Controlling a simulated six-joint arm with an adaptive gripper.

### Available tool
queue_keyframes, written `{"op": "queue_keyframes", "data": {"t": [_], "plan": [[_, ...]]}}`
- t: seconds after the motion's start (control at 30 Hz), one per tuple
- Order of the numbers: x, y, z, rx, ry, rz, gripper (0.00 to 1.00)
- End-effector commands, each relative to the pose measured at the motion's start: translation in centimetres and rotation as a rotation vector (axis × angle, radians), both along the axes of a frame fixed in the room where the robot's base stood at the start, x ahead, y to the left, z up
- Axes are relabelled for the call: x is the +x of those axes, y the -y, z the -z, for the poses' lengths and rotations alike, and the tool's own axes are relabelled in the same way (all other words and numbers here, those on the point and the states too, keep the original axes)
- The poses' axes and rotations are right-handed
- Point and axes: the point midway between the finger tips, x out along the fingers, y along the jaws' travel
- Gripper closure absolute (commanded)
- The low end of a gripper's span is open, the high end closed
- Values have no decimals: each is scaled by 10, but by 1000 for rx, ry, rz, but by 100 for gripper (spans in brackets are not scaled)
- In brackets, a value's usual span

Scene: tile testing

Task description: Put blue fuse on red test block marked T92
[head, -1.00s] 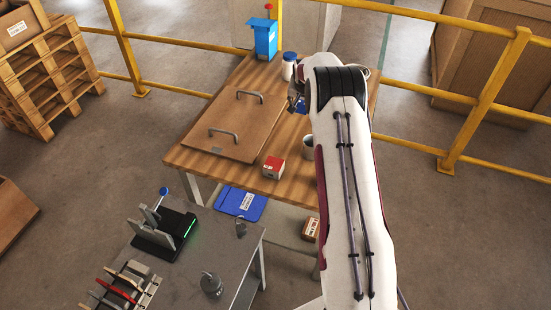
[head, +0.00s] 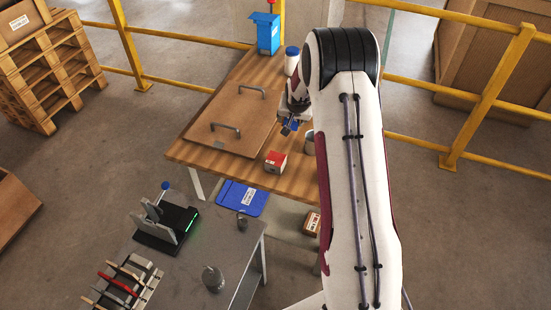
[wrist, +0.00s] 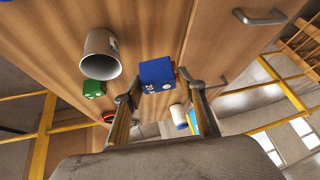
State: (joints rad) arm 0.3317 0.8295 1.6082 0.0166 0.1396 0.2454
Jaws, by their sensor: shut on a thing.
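The red test block (head: 275,162), red on top with a pale side, sits near the front edge of the wooden table; its marking is too small to read. My gripper (head: 289,127) is above the table, behind and slightly right of that block and apart from it. It is shut on a blue block-shaped piece, the blue fuse (head: 291,123). In the wrist view the fuse (wrist: 157,73) shows blue with pale marks and a little red, between the fingertips (wrist: 154,88). I cannot clearly make out the red block in the wrist view.
A grey cup (wrist: 101,54) and a green block (wrist: 94,89) stand near my gripper; the arm partly hides the cup (head: 309,143). A brown board with handles (head: 233,118) covers the table's left. A blue-lidded jar (head: 291,62) and blue box (head: 268,33) stand behind.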

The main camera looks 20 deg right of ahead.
Motion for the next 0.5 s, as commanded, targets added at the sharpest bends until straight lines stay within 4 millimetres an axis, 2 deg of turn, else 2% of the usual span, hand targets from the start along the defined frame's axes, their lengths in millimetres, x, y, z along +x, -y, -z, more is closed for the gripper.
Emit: {"op": "queue_keyframes", "data": {"t": [0.5], "plan": [[-56, -79, -48, 0, 2, -103, 90]]}}
